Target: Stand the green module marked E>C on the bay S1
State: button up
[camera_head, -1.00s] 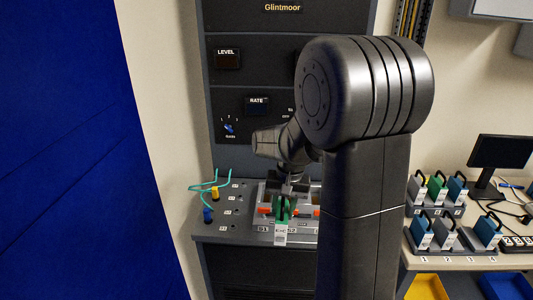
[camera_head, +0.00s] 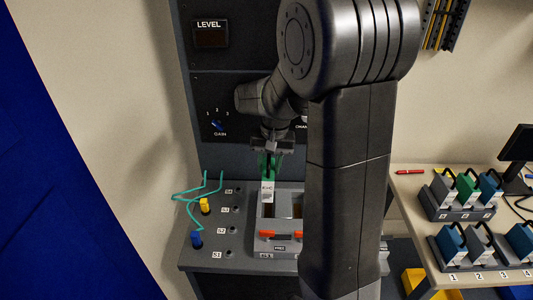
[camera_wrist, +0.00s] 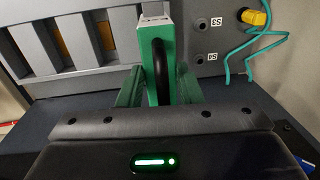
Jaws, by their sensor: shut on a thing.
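The green module (camera_head: 269,172), with a white label reading E>C, is upright in my gripper (camera_head: 270,150). In the wrist view the module (camera_wrist: 147,50) shows its black loop handle between my gripper's fingers, which are shut on it. In the head view, its lower end overlaps the back of the left slot of the grey bay rack (camera_head: 257,222). I cannot tell whether it touches the rack. The tag S1 (camera_head: 265,255) is on the front edge below this slot, with an orange lever (camera_head: 268,233) between. The module's far side is hidden.
A yellow plug (camera_head: 205,205) and a blue plug (camera_head: 196,239) with a green cable stand left of the rack among sockets. More slots (camera_wrist: 72,38) lie beside the module. My arm hides the rack's right part. Other modules stand in holders (camera_head: 452,214) on the right bench.

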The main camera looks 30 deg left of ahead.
jog(key=shift+s+d+f+b, duration=0.1)
jog(key=shift+f+b, duration=0.35)
jog(key=shift+f, duration=0.1)
notch_tip(320, 180, down, 6)
jog(key=b, duration=0.5)
jog(key=shift+f, duration=0.2)
grip_shut()
jog(key=shift+d, duration=0.15)
jog(key=shift+a, duration=0.2)
jog(key=shift+f, duration=0.5)
dwell(1.1)
jog(key=o, duration=1.2)
grip_release()
jog(key=shift+s, duration=0.1)
jog(key=shift+o, duration=0.2)
